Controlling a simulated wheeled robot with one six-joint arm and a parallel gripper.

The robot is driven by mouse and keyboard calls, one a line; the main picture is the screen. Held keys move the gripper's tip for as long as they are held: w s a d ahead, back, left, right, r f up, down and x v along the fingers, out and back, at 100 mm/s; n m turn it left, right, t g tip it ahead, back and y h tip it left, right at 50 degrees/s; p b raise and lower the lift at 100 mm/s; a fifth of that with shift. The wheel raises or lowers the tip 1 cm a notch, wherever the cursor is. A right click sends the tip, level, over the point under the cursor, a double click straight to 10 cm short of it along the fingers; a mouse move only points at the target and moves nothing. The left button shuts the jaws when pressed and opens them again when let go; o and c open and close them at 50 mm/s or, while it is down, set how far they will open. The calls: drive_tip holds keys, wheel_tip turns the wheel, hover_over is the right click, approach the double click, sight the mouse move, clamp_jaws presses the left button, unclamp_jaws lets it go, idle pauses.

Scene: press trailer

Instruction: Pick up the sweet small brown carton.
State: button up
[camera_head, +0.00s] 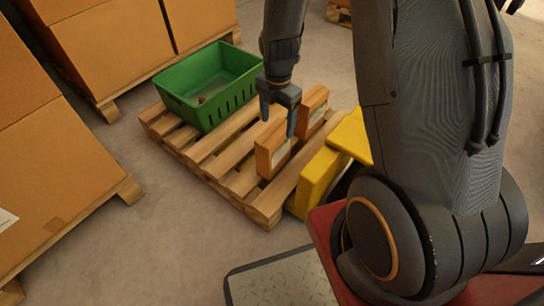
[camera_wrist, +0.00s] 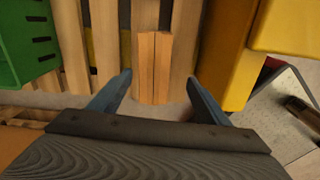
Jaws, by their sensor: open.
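A small brown carton (camera_head: 266,158) with a pale label on its side stands upright on the wooden pallet. A similar orange-brown carton (camera_head: 314,101) stands farther back on the same pallet. I cannot read which one is the sweet one. My gripper (camera_head: 278,124) is open and points down above the nearer carton, partly covering it. In the wrist view a brown carton top (camera_wrist: 154,67) with a centre seam lies between and below the open fingertips (camera_wrist: 158,80). I cannot tell the height left between the fingers and the carton.
A green crate (camera_head: 183,102) sits on the left part of the pallet (camera_head: 240,182). Yellow boxes (camera_head: 319,176) stand close to the right of the pallet. Large cardboard boxes (camera_head: 90,50) on pallets fill the left side. Bare floor (camera_head: 150,240) lies in front.

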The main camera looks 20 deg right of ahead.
sight(276, 131)
drive_tip(key=f, duration=0.1)
drive_tip(key=w+f+n+b, duration=0.1)
drive_tip(key=f, duration=0.1)
drive_tip(key=shift+s+a+f+b, duration=0.1)
drive_tip(key=shift+a+f+b, duration=0.1)
drive_tip(key=shift+f+b, duration=1.25)
drive_tip(key=shift+a+f+b, duration=0.15)
drive_tip(key=shift+f+b, duration=0.45)
drive_tip(key=shift+f, duration=1.6)
drive_tip(key=shift+c, duration=0.4)
drive_tip(key=shift+r, duration=0.1)
clamp_jaws()
